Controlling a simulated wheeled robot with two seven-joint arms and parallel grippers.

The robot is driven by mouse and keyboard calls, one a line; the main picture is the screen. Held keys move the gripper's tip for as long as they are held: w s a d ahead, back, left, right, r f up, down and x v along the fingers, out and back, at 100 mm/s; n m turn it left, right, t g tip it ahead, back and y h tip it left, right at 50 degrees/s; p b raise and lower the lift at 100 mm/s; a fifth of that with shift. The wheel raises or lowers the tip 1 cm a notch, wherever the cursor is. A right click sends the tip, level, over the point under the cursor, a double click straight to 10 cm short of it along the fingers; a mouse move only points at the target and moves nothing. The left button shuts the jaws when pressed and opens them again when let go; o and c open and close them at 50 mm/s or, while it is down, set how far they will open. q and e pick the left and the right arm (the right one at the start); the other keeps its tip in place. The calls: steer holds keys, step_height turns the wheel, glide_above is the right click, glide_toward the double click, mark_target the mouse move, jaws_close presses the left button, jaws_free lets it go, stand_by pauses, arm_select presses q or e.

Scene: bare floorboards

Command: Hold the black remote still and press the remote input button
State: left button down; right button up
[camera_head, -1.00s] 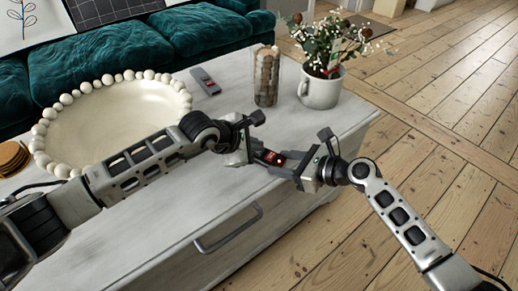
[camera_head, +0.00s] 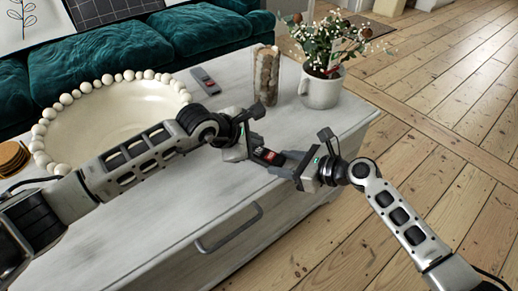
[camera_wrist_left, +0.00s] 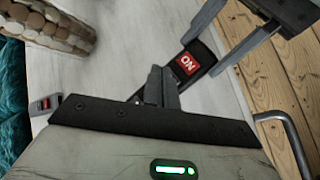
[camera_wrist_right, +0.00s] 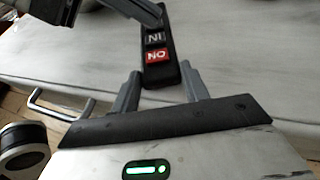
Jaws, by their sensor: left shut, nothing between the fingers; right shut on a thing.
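The black remote (camera_head: 270,157) is held above the front edge of the white table. It has a red ON button (camera_wrist_right: 158,56) and a dark IN button (camera_wrist_right: 155,38). My right gripper (camera_wrist_right: 160,86) is shut on the end nearer the ON button; its fingers also show in the left wrist view (camera_wrist_left: 227,50). My left gripper (camera_head: 253,147) is shut and empty at the remote's other end. Its fingertips (camera_wrist_left: 160,76) hide part of the remote in the left wrist view. I cannot tell whether they touch it.
Another remote, grey (camera_head: 205,81), lies on the table (camera_head: 190,235). A drawer handle (camera_head: 229,228) is on the front. Floor is clear at right.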

mark_target(255, 152)
arm_select(q)
steer(key=shift+r, duration=2.5)
stand_by(0.4)
arm_select(e)
steer(key=o, duration=1.1)
steer(key=shift+v, duration=6)
steer(key=shift+s, duration=0.1)
